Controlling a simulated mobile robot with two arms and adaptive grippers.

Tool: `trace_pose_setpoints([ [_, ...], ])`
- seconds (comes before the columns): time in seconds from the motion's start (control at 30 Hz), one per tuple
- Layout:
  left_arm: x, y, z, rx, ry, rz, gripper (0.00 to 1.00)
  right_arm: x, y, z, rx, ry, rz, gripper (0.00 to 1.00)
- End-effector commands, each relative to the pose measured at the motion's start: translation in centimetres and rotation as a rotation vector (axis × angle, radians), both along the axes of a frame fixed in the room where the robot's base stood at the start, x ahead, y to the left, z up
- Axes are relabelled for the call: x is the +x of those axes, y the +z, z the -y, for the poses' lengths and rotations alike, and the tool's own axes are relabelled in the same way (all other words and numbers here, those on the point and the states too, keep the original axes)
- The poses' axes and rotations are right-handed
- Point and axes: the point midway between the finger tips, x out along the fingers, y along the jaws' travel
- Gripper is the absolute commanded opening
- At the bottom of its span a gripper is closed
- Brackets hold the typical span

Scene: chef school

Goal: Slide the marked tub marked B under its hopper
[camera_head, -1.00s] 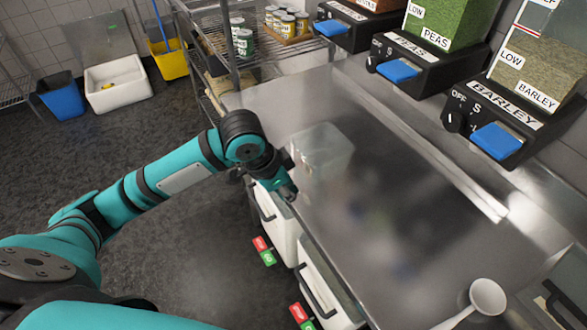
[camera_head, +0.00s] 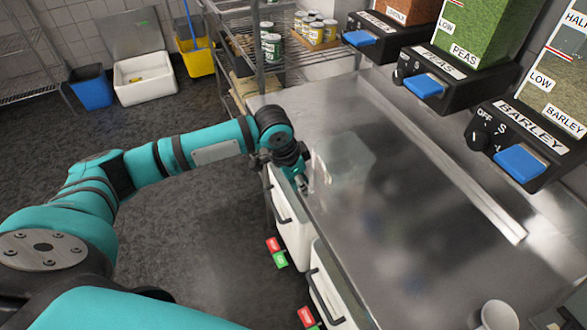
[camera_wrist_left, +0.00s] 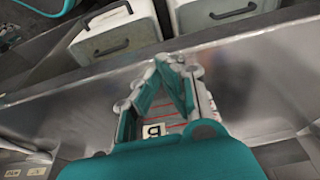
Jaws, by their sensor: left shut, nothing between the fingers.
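A clear, see-through tub (camera_head: 347,165) stands on the steel counter (camera_head: 400,225), near its front edge. It is faint, and its letter is not readable in the head view. My left gripper (camera_head: 303,184) is shut and empty beside the tub's front left side, above the counter edge; I cannot tell whether they touch. In the left wrist view the gripper (camera_wrist_left: 172,62) has its fingers together at the tips. Between and behind them show red lines and a pale label (camera_wrist_left: 152,130) with a dark letter, perhaps B. My right gripper is not in view.
The barley hopper (camera_head: 555,95) and peas hopper (camera_head: 470,50), with blue levers, hang over the counter's back; another is cut off above. A raised metal strip (camera_head: 440,160) runs along the counter. A white cup (camera_head: 498,317) stands front right. White bins (camera_head: 290,225) sit below the edge.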

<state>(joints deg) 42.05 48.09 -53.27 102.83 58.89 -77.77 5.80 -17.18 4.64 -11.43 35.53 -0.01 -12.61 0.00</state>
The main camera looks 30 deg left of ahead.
Motion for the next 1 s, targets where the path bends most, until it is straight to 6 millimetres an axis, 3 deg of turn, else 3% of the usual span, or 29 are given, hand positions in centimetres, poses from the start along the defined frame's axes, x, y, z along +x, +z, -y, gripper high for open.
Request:
trace_pose_setpoints([
  [0.03,1.0,0.8,0.8,-0.006,-0.002,0.008,0.00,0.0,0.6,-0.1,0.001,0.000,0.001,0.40],
  [0.2,2.4,0.6,1.8,-0.003,-0.002,0.008,0.00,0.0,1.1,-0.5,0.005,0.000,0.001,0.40],
  [0.73,3.2,0.6,2.5,-0.004,-0.001,0.009,0.00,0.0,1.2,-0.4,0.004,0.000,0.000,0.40],
  [1.0,7.8,0.6,6.2,-0.008,-0.001,0.009,0.00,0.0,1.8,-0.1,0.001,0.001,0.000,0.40],
])
